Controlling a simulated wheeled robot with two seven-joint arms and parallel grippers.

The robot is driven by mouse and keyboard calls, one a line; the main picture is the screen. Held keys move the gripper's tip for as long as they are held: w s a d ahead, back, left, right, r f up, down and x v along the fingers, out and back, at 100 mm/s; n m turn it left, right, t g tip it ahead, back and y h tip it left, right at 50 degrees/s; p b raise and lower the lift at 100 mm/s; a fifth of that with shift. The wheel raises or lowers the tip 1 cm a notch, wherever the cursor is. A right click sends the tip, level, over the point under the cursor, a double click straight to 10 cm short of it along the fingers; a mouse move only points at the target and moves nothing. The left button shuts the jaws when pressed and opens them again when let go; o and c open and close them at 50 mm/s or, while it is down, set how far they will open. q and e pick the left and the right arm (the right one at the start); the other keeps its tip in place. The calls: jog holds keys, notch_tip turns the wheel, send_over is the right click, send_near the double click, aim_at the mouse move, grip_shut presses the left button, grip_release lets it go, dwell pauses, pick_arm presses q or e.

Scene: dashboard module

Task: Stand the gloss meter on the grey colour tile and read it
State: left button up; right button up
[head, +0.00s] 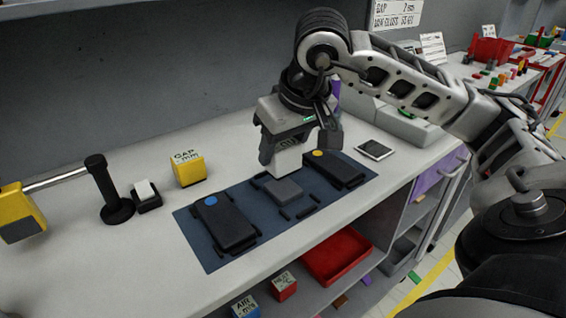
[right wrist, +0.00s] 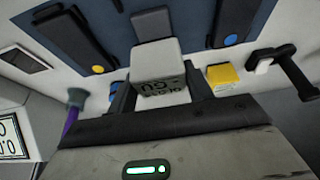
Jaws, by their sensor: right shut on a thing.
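My right gripper (head: 290,150) is shut on the gloss meter (head: 286,164), a pale grey block. In the right wrist view the gloss meter (right wrist: 157,60) sits between the fingers, with dark lettering including "GU" on one face. The grey colour tile (head: 284,189) lies on the dark blue mat, between two black modules. The meter is over the tile's back part in the head view; I cannot tell whether they touch. In the right wrist view the tile (right wrist: 152,25) shows just beyond the meter. My left gripper is not in view.
On the blue mat (head: 213,254) lie a black module with a blue dot (head: 228,222) and one with a yellow dot (head: 337,169). The front-left bench is clear.

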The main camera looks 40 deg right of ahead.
aim_at(283, 163)
notch_tip(283, 163, down, 3)
jog(key=shift+w+d+r, duration=0.1)
jog(key=shift+w+d, duration=0.05)
jog(key=shift+f+b, duration=0.3)
jog(key=shift+f, duration=0.05)
jog(key=shift+f+b, duration=0.3)
jog(key=o, duration=1.1)
jog(key=shift+r, duration=0.1)
jog(key=shift+c, duration=0.2)
